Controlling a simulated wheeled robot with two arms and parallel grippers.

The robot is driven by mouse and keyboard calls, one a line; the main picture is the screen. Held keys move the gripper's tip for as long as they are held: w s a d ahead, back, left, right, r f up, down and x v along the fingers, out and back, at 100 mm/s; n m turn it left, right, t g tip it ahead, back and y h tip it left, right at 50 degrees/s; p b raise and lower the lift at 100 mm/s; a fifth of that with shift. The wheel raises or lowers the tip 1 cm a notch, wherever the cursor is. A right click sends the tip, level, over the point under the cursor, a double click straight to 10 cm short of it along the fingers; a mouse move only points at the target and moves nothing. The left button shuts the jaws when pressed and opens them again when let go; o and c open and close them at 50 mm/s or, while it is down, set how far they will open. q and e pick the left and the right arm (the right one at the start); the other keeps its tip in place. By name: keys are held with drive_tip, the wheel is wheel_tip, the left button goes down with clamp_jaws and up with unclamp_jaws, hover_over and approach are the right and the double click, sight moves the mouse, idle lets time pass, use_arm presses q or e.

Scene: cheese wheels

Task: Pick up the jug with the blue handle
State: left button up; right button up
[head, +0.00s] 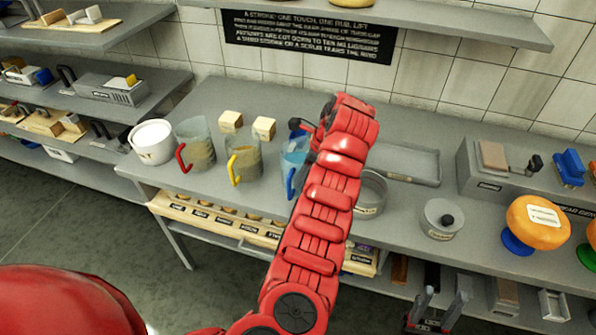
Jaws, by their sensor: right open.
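The jug with the blue handle (291,182) stands on the grey bench, a clear jug with bluish contents. My red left arm covers its right side. My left gripper (301,127) is at the end of that arm, just above and behind the jug's rim; only small dark parts show, so its jaws and any contact are unclear. My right gripper (437,312) is at the bottom, low in front of the bench, open and empty with its fingers apart.
A jug with a yellow handle (243,164), a jug with a red handle (196,147) and a white tub (152,142) stand to the left. Two pale blocks (230,121) lie behind.

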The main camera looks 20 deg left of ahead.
sight(291, 198)
use_arm(q)
drive_tip(key=p+x, duration=0.1)
drive_tip(key=x, duration=0.1)
drive_tip(key=p+x, duration=0.1)
drive_tip(key=x, duration=0.1)
drive_tip(key=p+x, duration=0.1)
drive_tip(key=x, duration=0.2)
drive_tip(key=shift+s+a+r, duration=0.1)
drive_tip(key=shift+s, duration=0.15)
drive_tip(key=shift+w+a+f, duration=0.15)
drive_tip(key=shift+a+f, duration=0.05)
drive_tip(key=shift+f, duration=0.45)
clamp_jaws()
drive_tip(key=shift+r, duration=0.1)
idle(0.6)
